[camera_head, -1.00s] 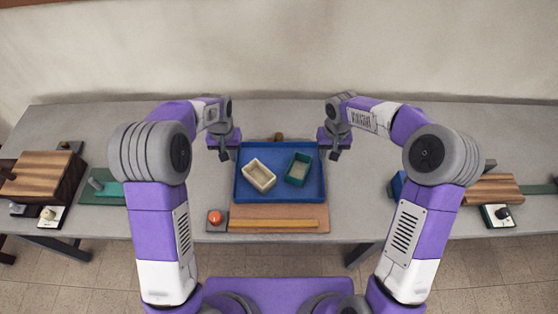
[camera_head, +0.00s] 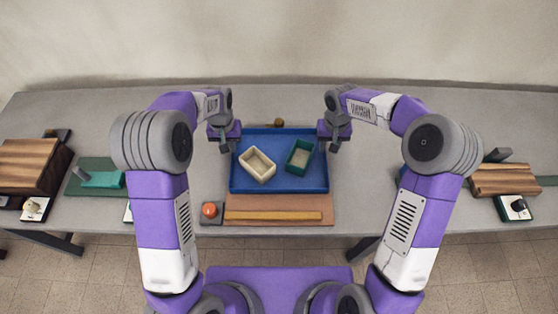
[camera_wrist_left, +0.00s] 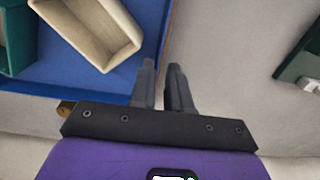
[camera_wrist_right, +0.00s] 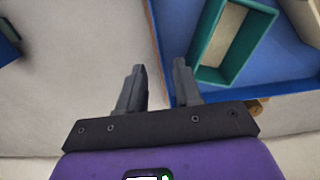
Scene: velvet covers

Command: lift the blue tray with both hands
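The blue tray (camera_head: 280,187) lies flat on the table. It holds a cream box (camera_head: 257,165) and a green box (camera_head: 299,157). My left gripper (camera_head: 225,146) is at the tray's left side, its fingers pointing down. In the left wrist view the fingers (camera_wrist_left: 161,66) are apart with a narrow gap, close to the tray's rim. My right gripper (camera_head: 335,146) is at the tray's right side. In the right wrist view its fingers (camera_wrist_right: 159,70) are wider apart, with the tray's edge beside the inner one. I cannot tell whether either finger pair straddles the rim.
A brown board with a yellow strip (camera_head: 273,216) lies in front of the tray, beside an orange ball (camera_head: 209,210) on a base. A small brown block (camera_head: 279,123) stands behind the tray. Wooden blocks (camera_head: 33,165) and green items (camera_head: 98,172) are farther left.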

